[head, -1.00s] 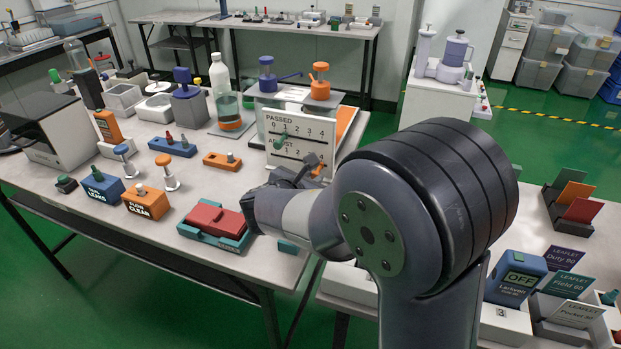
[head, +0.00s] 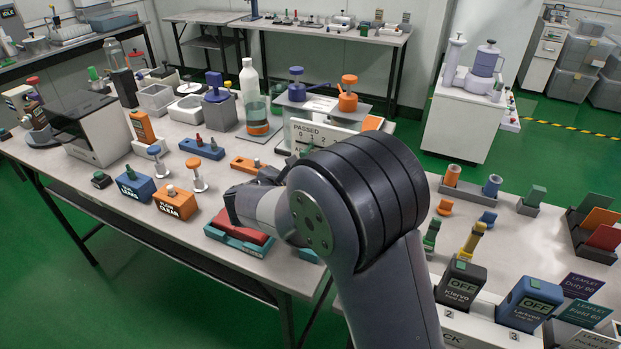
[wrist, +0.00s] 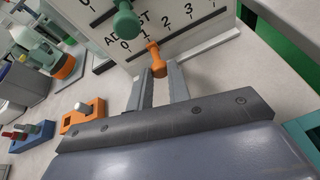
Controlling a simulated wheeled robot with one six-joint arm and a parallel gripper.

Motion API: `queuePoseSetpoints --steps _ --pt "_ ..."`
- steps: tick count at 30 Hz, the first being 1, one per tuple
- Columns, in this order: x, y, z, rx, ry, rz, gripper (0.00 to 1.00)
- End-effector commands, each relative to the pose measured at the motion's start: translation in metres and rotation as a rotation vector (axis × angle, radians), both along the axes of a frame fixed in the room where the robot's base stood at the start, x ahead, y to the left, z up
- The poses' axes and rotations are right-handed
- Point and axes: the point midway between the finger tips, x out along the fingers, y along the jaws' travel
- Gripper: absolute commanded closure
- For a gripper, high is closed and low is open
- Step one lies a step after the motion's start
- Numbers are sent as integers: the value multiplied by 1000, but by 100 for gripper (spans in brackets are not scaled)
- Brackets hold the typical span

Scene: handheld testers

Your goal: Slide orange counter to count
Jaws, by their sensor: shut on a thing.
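The white counting board (head: 304,127) stands on the table, partly hidden by my arm in the head view. In the wrist view the board (wrist: 200,33) has an ADJUST row with numbers along a dark slot. The orange counter (wrist: 156,60) sits on that slot, near the 1. My gripper (wrist: 160,75) has its two fingers shut on the orange counter from either side. A green counter (wrist: 126,20) sits on the row above. In the head view the orange counter and my fingertips are hidden behind my arm.
A small orange block (wrist: 82,117) with a white knob lies left of my gripper. A red and teal box (head: 240,238) lies at the table's front edge. A bottle (head: 253,98) and an orange-knobbed dispenser (head: 348,94) stand behind.

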Motion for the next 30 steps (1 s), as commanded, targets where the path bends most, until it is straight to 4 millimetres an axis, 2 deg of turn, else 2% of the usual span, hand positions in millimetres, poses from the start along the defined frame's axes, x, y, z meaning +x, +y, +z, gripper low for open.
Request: queuePoseSetpoints --steps 8,9,16,25,30 --pt "0 0 1 0 -3 -1 100" --pt "0 0 1 0 -3 -2 79" --pt "0 0 0 0 -2 -1 60" --pt "-2 1 2 0 -1 -1 59" --pt "-22 11 12 1 -2 3 59"
